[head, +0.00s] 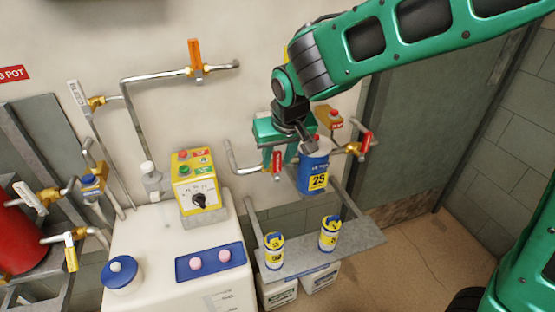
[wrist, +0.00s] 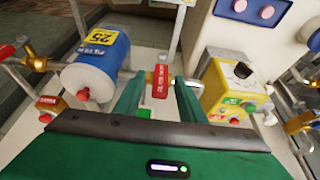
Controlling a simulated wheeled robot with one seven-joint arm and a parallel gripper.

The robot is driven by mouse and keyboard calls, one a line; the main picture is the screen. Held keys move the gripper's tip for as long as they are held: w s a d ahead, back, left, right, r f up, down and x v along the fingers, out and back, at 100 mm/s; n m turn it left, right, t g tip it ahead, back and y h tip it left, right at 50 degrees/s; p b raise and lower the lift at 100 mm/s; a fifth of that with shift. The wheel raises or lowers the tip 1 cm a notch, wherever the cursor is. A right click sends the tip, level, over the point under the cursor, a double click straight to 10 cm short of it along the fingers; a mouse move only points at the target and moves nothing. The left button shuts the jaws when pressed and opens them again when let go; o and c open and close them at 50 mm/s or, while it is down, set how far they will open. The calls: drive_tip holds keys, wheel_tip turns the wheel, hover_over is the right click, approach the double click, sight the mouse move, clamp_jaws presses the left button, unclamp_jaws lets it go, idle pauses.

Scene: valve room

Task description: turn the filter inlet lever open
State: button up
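The red filter inlet lever (head: 276,163) hangs on the pipe just left of the blue filter housing (head: 316,175) marked 25. In the wrist view the same lever (wrist: 161,82) stands between my two green fingers, its white lettering only partly readable. My gripper (head: 281,153) is at the lever in the head view; the fingers also show in the wrist view (wrist: 160,84). They are open, one on each side of the lever, with a visible gap on both sides. The valve body behind the lever is mostly hidden.
Another red lever (head: 367,142) with a brass valve is right of the filter. A yellow control box (head: 196,183) stands left, on a white tank (head: 150,240). Two small yellow-and-blue canisters (head: 328,233) stand on the grey shelf (head: 350,246) below.

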drive_tip(key=shift+w+f, duration=0.2)
drive_tip(key=shift+f, duration=0.4)
clamp_jaws()
